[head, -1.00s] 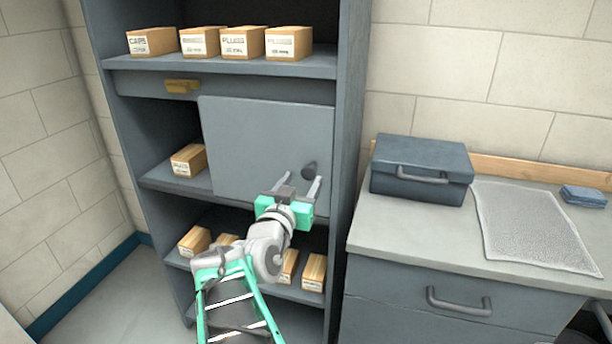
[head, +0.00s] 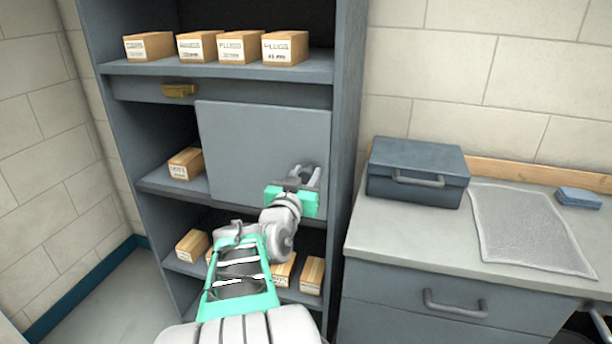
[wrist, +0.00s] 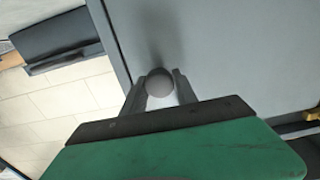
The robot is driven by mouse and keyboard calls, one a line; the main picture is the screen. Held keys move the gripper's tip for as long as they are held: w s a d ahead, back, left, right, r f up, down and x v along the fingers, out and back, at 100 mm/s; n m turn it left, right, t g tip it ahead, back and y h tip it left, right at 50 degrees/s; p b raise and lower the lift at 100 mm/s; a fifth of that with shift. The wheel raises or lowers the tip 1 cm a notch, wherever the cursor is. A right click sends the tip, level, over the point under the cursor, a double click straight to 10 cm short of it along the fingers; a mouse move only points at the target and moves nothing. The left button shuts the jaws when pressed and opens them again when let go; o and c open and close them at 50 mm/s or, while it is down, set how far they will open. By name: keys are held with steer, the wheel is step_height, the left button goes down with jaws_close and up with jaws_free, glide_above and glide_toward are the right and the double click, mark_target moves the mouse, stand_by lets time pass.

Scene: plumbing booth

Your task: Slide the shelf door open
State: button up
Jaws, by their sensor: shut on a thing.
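The shelf door (head: 255,140) is a flat grey panel covering the right part of the middle bay of the shelf; the left part of that bay is uncovered. Its round dark knob (wrist: 159,84) shows in the wrist view between the two fingers. My gripper (head: 305,174) is at the lower right of the door in the head view, and it also shows in the wrist view (wrist: 160,90), shut on the knob. In the head view the fingers mostly hide the knob.
A small carton (head: 185,164) sits in the uncovered left part of the bay. Several cartons stand on the top shelf, and more are below. A brass-coloured piece (head: 179,91) is on the rail above. A blue-grey toolbox (head: 417,172) stands on the counter (head: 400,245) at right.

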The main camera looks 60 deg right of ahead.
jaws_close()
stand_by(0.8)
